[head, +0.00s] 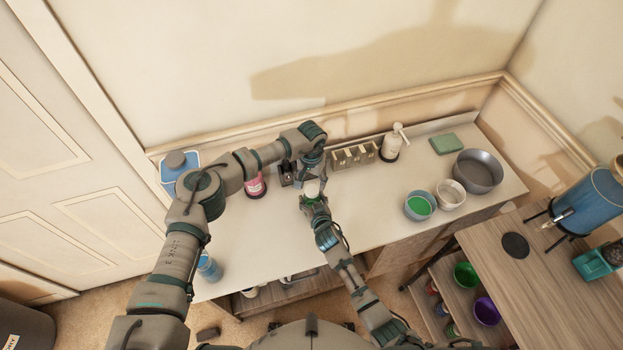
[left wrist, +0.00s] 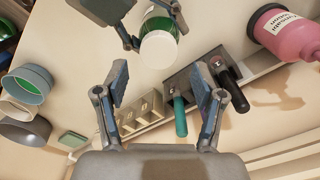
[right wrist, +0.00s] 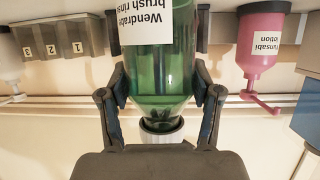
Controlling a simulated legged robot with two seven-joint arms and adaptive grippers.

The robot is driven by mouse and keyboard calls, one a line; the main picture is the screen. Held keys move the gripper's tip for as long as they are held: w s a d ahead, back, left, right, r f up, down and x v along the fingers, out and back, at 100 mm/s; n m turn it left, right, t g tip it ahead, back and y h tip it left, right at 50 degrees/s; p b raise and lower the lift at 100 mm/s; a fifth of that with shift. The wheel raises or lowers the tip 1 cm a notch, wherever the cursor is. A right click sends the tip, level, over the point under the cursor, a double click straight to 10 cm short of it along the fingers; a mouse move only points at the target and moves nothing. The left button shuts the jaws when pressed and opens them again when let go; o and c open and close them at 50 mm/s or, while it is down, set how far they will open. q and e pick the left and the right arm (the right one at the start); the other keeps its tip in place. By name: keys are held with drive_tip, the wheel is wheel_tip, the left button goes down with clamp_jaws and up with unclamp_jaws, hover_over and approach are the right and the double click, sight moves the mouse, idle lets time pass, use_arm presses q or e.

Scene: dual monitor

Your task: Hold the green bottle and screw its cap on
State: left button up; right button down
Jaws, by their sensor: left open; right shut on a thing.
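The green bottle (right wrist: 160,75) with a white label stands between the fingers of my right gripper (right wrist: 162,110), which is shut on it. A pale cap (right wrist: 162,132) sits at the bottle's neck; how tightly it is seated cannot be told. In the left wrist view the white cap (left wrist: 158,50) faces the camera, with the green bottle (left wrist: 165,20) beneath it. My left gripper (left wrist: 156,100) is open and empty, its fingers apart from the cap. In the head view the left gripper (head: 312,163) hangs just beyond the cap (head: 312,187), largely covering the area behind it.
A pink lotion bottle (head: 256,186) stands left of the grippers. A numbered compartment box (head: 354,156) and a white pump bottle (head: 391,146) stand behind to the right. Bowls (head: 419,205) sit farther right. The counter's front left (head: 240,230) is mostly clear.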

use_arm(q)
drive_tip(key=n, duration=0.5)
drive_tip(key=shift+r, duration=0.2)
drive_tip(key=n, duration=0.5)
drive_tip(key=shift+d+r, duration=0.1)
drive_tip(key=shift+r, duration=0.1)
drive_tip(key=n, duration=0.5)
drive_tip(key=shift+r, duration=0.2)
drive_tip(key=n, duration=0.5)
drive_tip(key=shift+r+n, duration=0.2)
drive_tip(key=shift+n, duration=0.2)
drive_tip(key=n, duration=0.5)
drive_tip(key=shift+r, duration=0.2)
drive_tip(key=n, duration=0.5)
drive_tip(key=shift+r, duration=0.2)
drive_tip(key=n, duration=0.4)
drive_tip(key=shift+r+n, duration=0.2)
drive_tip(key=shift+n, duration=0.2)
drive_tip(key=n, duration=0.4)
drive_tip(key=shift+r, duration=0.15)
